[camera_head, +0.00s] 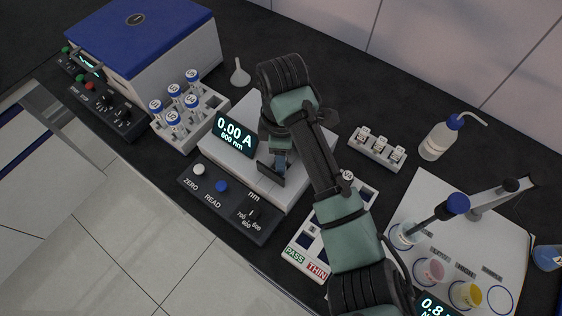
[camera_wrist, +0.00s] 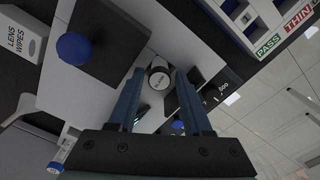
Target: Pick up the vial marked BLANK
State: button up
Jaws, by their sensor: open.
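The vial marked BLANK (camera_wrist: 160,79) shows its round pale cap end-on in the wrist view, between and just beyond my fingertips. It appears to stand in the light-coloured top of the photometer (camera_wrist: 95,92). My gripper (camera_wrist: 161,84) is open, with one blue finger on each side of the vial; I cannot tell whether either finger touches it. In the head view my gripper (camera_head: 271,170) is low over the photometer (camera_head: 288,190), whose display reads 0.00 A, 600 nm. The vial cannot be made out there, behind my gripper and arm.
A blue-capped tube rack (camera_head: 188,137) stands left of the photometer, near a blue-lidded machine (camera_head: 140,35). A small white vial rack (camera_head: 377,150) and a wash bottle (camera_head: 440,138) stand to the right. The PASS/THIN tray (camera_head: 302,262) lies beside my arm. A LENS WIPES box (camera_wrist: 22,38) is at upper left.

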grip_shut()
